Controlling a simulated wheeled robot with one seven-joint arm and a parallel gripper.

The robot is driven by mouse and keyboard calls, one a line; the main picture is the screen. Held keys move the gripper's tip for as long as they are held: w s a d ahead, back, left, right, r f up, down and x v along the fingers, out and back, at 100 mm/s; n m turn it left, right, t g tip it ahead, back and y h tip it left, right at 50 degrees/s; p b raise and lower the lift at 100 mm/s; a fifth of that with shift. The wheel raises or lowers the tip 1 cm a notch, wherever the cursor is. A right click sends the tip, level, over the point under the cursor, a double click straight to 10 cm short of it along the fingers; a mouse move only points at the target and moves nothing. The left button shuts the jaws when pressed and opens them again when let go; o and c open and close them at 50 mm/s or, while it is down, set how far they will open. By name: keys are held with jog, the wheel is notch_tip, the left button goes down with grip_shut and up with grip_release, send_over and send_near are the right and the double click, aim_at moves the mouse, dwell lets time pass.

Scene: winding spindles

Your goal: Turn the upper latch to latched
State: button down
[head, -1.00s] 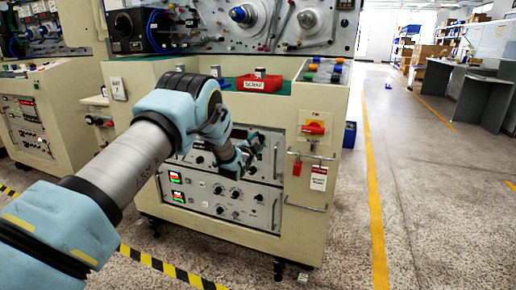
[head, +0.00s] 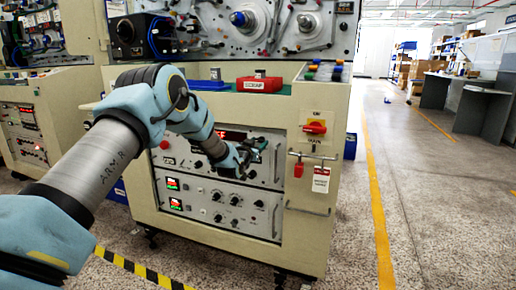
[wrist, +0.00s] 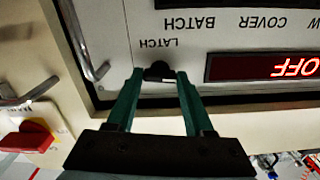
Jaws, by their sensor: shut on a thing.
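The upper latch is a small black knob (wrist: 159,71) with a pale mark on its edge, under the word LATCH, on the upper grey panel of the machine. The wrist view shows it upside down. My gripper (wrist: 160,78) has its two green fingers on either side of the knob and is shut on it. In the head view, my gripper (head: 252,158) reaches the right part of the upper panel (head: 228,174). The knob is hard to make out there behind the fingers. I cannot tell which position the latch is in.
A lit red display (wrist: 265,67) and a metal handle (wrist: 82,40) are near the knob. A red rotary switch (head: 315,127), a padlock (head: 298,169) and a tag (head: 321,179) are right of the panel. A lower panel (head: 222,204) lies beneath. The floor at right is clear.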

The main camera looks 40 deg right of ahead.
jog(key=shift+n+b, duration=0.35)
jog(key=shift+n, duration=0.45)
jog(key=shift+c, duration=1.4)
grip_release()
jog(key=v, duration=1.1)
jog(key=shift+w, duration=0.15)
